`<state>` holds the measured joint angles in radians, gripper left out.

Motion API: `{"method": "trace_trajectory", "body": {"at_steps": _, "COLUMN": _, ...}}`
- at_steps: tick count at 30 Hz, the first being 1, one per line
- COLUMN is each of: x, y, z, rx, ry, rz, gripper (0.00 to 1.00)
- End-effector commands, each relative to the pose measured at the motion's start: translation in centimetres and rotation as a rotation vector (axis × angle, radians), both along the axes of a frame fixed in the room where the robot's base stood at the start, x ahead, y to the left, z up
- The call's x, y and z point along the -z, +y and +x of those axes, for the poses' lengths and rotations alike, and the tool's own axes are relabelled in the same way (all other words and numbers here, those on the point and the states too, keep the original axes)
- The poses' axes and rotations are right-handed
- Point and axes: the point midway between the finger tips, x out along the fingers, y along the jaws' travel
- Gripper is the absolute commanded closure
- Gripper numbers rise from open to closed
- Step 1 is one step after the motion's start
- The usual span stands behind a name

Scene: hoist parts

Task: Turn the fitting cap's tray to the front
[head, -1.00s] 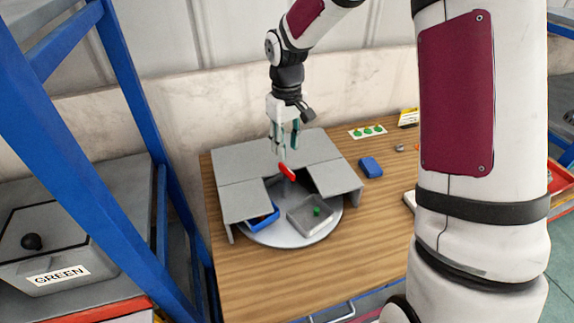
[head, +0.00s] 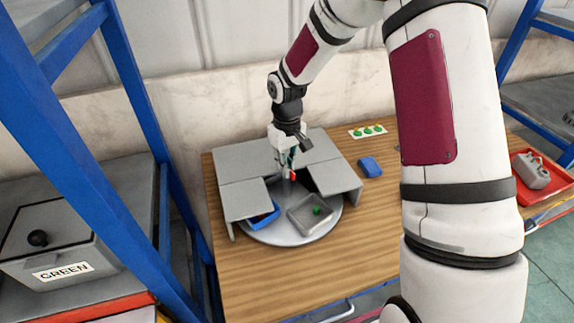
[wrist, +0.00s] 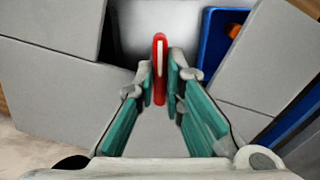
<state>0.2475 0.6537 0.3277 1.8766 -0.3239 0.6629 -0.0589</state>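A round grey turntable (head: 277,238) stands on the wooden table, partly under grey cover panels (head: 243,200). In its front opening are a grey tray (head: 327,228) holding a small green part (head: 317,210) and, left of it, a blue tray (head: 264,219) partly under a panel. The wrist view shows an orange part (wrist: 237,30) in the blue tray (wrist: 213,55). I cannot tell which part is the fitting cap. A red handle (wrist: 160,60) rises at the turntable's centre. My gripper (wrist: 161,75) has its fingertips closed against both sides of it; it also shows in the head view (head: 291,168).
Right of the covers lie a blue block (head: 370,167) and a white card with green parts (head: 367,131). A red tray (head: 548,190) with a grey part stands at the far right. A box marked GREEN (head: 50,245) and blue posts are at left. The table front is clear.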

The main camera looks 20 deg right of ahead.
Motion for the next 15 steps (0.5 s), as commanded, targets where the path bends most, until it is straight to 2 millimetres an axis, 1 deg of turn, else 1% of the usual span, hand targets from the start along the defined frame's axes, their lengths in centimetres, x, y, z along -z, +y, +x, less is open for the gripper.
{"method": "trace_trajectory", "body": {"at_steps": 8, "x": -0.01, "y": 0.01, "z": 0.03, "rx": 0.014, "ry": 0.0, "rz": -0.001, "gripper": 1.0}}
{"method": "trace_trajectory", "body": {"at_steps": 11, "x": -0.01, "y": 0.04, "z": 0.11, "rx": 0.097, "ry": -0.002, "rz": -0.002, "gripper": 1.0}}
{"method": "trace_trajectory", "body": {"at_steps": 15, "x": 0.02, "y": 0.07, "z": 0.11, "rx": 0.258, "ry": -0.002, "rz": -0.001, "gripper": 1.0}}
